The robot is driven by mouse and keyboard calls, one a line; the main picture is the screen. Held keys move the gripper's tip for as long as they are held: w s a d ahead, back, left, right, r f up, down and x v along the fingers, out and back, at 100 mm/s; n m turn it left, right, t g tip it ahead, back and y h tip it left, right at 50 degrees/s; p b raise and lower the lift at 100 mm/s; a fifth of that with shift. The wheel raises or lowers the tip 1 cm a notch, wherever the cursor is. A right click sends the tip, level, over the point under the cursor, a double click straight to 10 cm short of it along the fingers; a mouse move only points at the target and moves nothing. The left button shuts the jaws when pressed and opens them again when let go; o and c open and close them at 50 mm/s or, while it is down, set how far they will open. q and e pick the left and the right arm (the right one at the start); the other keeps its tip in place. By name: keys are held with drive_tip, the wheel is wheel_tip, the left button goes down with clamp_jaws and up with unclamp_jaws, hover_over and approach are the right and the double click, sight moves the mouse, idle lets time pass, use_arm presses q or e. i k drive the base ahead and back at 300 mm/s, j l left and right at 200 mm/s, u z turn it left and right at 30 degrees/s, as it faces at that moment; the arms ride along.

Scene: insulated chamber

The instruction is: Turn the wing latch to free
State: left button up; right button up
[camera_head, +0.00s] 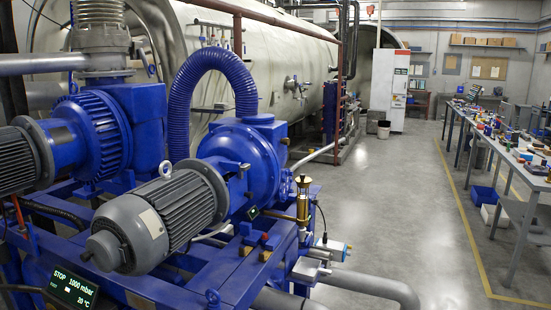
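I cannot make out a wing latch for certain in the head view. Neither of my grippers shows in this view.
Blue pumps with grey motors (160,220) fill the left. A display (74,287) reads STOP, 1000 mbar, 20 °C. A large pale chamber (270,65) lies behind. A cluttered workbench (510,150) stands at right. The grey floor (400,210) between is clear.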

sight(246, 166)
drive_tip(key=i+l, duration=0.2)
drive_tip(key=l, duration=0.2)
drive_tip(key=i+l+u, duration=0.1)
drive_tip(key=l, duration=0.25)
drive_tip(key=i+l, duration=0.25)
drive_tip(key=l, duration=0.15)
drive_tip(key=i+l+u, duration=0.1)
drive_tip(key=l, duration=0.3)
drive_tip(key=i+l, duration=0.25)
drive_tip(key=l, duration=0.15)
drive_tip(key=i+l+u, duration=0.15)
drive_tip(key=l, duration=0.25)
drive_tip(key=i+l, duration=0.2)
drive_tip(key=l, duration=0.2)
drive_tip(key=i+l+u, duration=0.1)
drive_tip(key=l, duration=0.35)
